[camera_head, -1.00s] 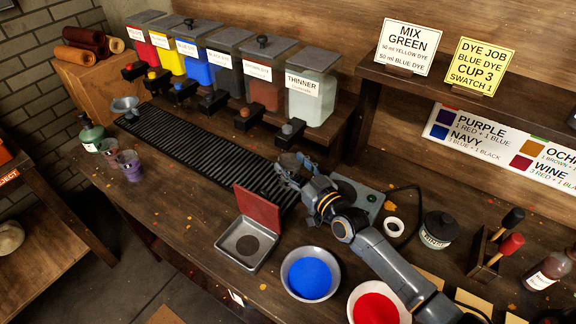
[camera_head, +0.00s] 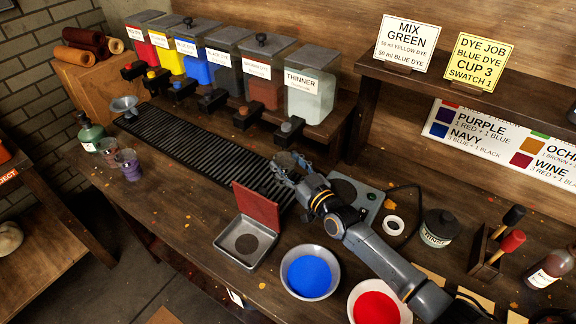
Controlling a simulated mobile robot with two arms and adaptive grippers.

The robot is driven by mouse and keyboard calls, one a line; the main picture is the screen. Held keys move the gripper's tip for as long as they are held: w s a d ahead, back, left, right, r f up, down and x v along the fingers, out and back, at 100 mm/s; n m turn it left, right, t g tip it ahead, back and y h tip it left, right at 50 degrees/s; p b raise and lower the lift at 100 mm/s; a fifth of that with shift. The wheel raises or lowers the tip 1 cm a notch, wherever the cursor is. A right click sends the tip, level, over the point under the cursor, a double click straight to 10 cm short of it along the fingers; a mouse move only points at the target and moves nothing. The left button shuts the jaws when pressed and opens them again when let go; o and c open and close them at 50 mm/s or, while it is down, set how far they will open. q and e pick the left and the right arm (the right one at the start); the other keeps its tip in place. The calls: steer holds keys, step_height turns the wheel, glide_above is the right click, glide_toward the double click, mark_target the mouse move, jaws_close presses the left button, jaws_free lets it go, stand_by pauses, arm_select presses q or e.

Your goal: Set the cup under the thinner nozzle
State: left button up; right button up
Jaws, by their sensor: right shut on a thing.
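The thinner dispenser (camera_head: 311,97) is the rightmost tank on the raised shelf, with pale contents and a white label. Its dark nozzle (camera_head: 288,133), with a grey knob, sticks out at the front. My right gripper (camera_head: 284,166) is shut on a small cup (camera_head: 283,158), largely hidden by the fingers. It holds the cup over the right end of the black drip grate (camera_head: 210,147), just below the thinner nozzle in the picture. I cannot tell whether the cup touches the grate or is exactly under the nozzle. My left gripper is not in view.
Other dye dispensers stand left of the thinner, such as the brown one (camera_head: 257,88). Two used cups (camera_head: 129,165) stand at the grate's left.

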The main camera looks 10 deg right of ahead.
steer(key=o, duration=1.2)
steer(key=shift+s+a+f, duration=0.1)
steer(key=shift+s+f, duration=0.05)
steer(key=shift+f, duration=0.35)
steer(key=shift+s+f, duration=0.15)
steer(key=shift+f, duration=0.3)
steer(key=shift+w+r+p, duration=0.15)
steer(key=shift+r+p, duration=0.4)
steer(key=shift+s+g+p, duration=0.25)
steer(key=shift+g+p, duration=0.05)
steer(key=shift+p, duration=0.1)
steer(key=p+v, duration=0.4)
steer(key=v, duration=0.6)
steer(key=shift+d+r, duration=0.1)
steer(key=shift+d, duration=0.15)
steer(key=shift+s+d, duration=0.15)
steer(key=shift+s, duration=0.35)
steer(key=shift+w+r, duration=0.1)
